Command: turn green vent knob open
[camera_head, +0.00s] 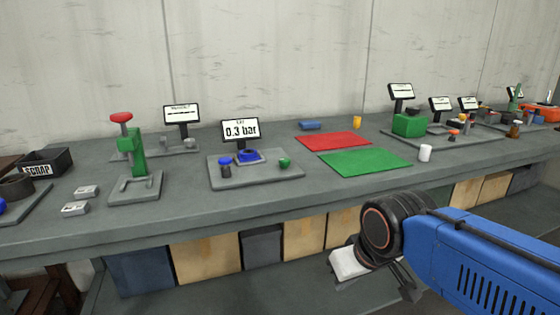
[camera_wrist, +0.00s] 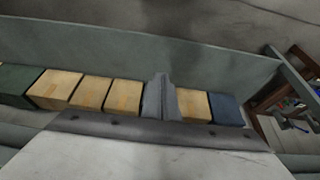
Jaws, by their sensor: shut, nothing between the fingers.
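The small green knob (camera_head: 285,162) sits on the right part of a grey base plate (camera_head: 262,180) on the bench. Behind it on the same plate stands a display (camera_head: 240,131) reading 0.3 bar. A blue ring-shaped part (camera_head: 248,156) and a dark post with a blue cap (camera_head: 225,161) are left of the knob. My gripper (camera_wrist: 161,95) appears shut and empty in the wrist view, facing the boxes under the bench. In the head view it is low at the right, in front of the bench and well away from the knob, its fingers partly hidden.
A green stand with a red top (camera_head: 121,118) stands left of the plate. A red mat (camera_head: 333,142) and a green mat (camera_head: 362,161) lie to the right, with a white cylinder (camera_head: 425,152) beyond. The bench front strip is mostly clear.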

